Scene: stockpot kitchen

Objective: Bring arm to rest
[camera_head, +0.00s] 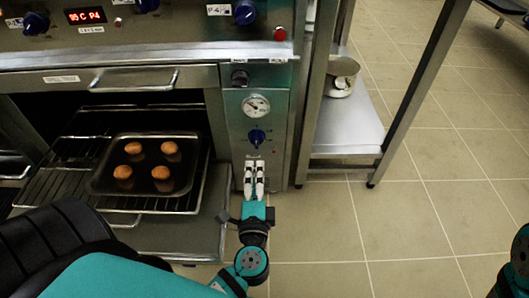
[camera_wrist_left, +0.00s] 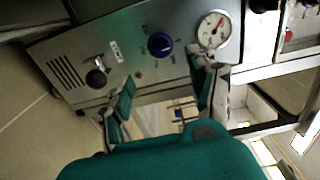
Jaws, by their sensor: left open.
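My left gripper (camera_head: 254,172) reaches up in front of the oven's side control panel (camera_head: 273,112), just below its blue knob (camera_head: 257,138). In the left wrist view the fingers of this gripper (camera_wrist_left: 163,68) stand apart with nothing held between them. The same panel, with its blue knob (camera_wrist_left: 160,44) and dial gauge (camera_wrist_left: 212,29), lies beyond the fingertips. I cannot tell whether the fingers touch it. Only part of my right arm shows at the lower right edge of the head view; its gripper is out of sight.
A dark tray (camera_head: 101,184) with several browned buns (camera_head: 162,172) sits on a wire rack (camera_head: 50,187) extending from the open oven, left of my left gripper. A metal pot (camera_head: 341,76) stands on a low shelf (camera_head: 350,130) at right. The tiled floor (camera_head: 440,150) is clear.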

